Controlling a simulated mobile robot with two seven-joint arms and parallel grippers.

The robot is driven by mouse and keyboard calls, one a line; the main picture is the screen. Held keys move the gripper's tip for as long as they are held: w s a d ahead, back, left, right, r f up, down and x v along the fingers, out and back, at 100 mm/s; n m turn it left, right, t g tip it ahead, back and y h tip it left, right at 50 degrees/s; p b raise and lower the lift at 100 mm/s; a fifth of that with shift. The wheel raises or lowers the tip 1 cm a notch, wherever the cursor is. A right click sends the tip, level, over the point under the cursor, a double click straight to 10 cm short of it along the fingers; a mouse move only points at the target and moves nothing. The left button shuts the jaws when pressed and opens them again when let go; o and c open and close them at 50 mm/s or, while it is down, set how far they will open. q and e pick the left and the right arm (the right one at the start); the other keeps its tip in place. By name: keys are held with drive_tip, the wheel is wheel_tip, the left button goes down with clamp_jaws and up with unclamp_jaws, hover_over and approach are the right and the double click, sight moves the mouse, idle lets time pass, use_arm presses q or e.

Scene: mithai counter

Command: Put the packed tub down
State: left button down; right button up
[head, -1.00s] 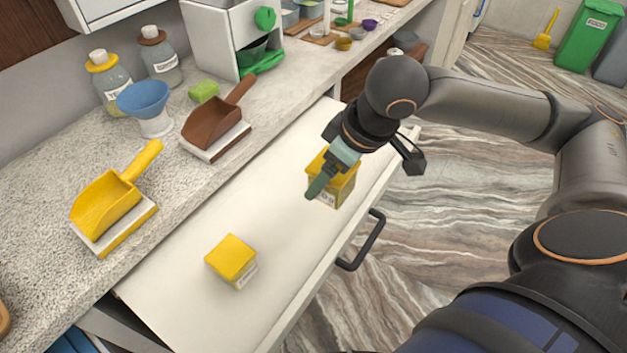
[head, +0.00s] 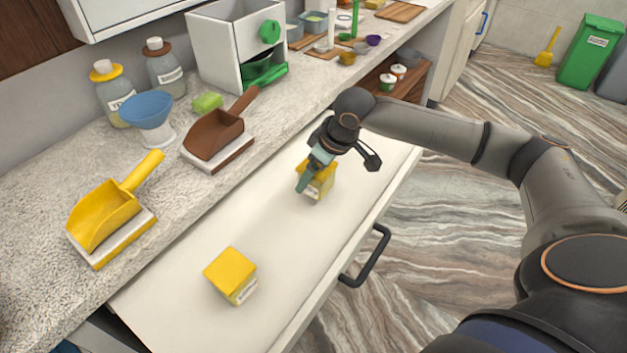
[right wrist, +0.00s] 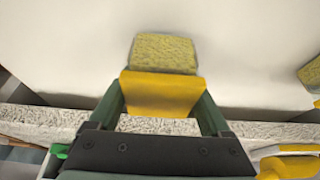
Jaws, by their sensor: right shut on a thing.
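The packed tub (head: 322,184) is a small yellow-topped box with a pale label, over the far half of the open white drawer (head: 190,268). My right gripper (head: 316,169) is shut on it from above. In the right wrist view, the tub (right wrist: 163,95) sits between the green fingers, with a speckled yellow face beyond its plain yellow face. I cannot tell whether its base touches the drawer's surface. A second yellow-topped tub (head: 231,273) stands in the drawer's near half, apart from the held one. My left gripper is not in view.
The drawer's black handle (head: 370,258) juts out over the floor. On the counter stand a yellow scoop (head: 105,214), a brown scoop (head: 214,135), a blue funnel (head: 146,110) and a white dispenser (head: 222,50). Bare drawer surface lies between the two tubs.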

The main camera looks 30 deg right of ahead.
wheel_tip(320, 180, down, 2)
drive_tip(key=shift+f, duration=0.1)
drive_tip(key=o, duration=1.4)
drive_tip(key=p+v, duration=0.1)
drive_tip(key=v, duration=1.1)
drive_tip(key=shift+p, duration=0.3)
